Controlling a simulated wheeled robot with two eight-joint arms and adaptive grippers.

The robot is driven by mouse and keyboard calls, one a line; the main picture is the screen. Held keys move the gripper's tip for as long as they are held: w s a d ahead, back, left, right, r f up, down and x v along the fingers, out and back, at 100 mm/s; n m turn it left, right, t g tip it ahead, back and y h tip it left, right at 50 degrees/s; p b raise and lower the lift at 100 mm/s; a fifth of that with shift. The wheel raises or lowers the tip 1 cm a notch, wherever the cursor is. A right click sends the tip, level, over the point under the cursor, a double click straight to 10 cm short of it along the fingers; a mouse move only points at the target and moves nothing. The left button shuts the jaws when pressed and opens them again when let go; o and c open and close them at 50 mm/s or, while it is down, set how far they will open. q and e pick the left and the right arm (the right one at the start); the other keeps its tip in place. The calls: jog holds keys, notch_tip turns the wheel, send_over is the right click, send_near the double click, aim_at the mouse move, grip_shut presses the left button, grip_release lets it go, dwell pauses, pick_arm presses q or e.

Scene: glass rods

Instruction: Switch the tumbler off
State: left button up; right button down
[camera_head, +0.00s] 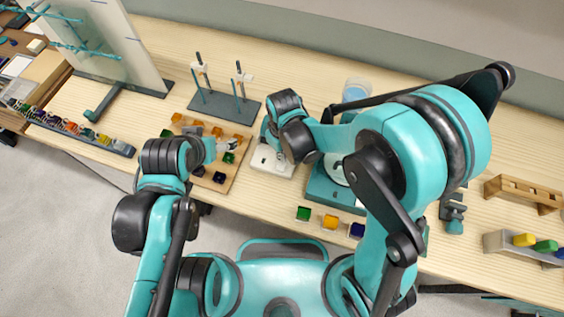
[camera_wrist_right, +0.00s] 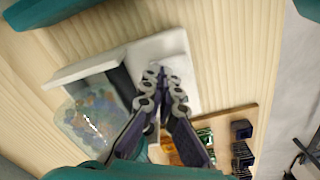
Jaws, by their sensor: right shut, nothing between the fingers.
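The tumbler has a pale base (camera_head: 270,163) on the bench, partly hidden by my right wrist in the head view. In the right wrist view its white base (camera_wrist_right: 178,52) shows beside a clear drum (camera_wrist_right: 92,118) filled with coloured stones. My right gripper (camera_wrist_right: 162,76) is shut and empty, with its fingertips over the white base beside the drum. The fingertips hide part of the base, and I cannot make out the switch or tell whether the fingers touch it. My left gripper (camera_head: 212,150) is over the wooden board, left of the tumbler; its fingers are not clear.
The wooden board (camera_head: 185,122) holds amber, green and dark pieces. A rod stand (camera_head: 225,106) is behind it. A teal machine (camera_head: 330,192) stands close right of the tumbler, with small coloured blocks in front.

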jog(key=shift+r+p, duration=2.15)
jog(key=shift+r, duration=1.05)
pick_arm(q)
notch_tip(320, 180, up, 5)
jog(key=shift+f, duration=0.15)
pick_arm(e)
jog(key=shift+s+f, duration=0.1)
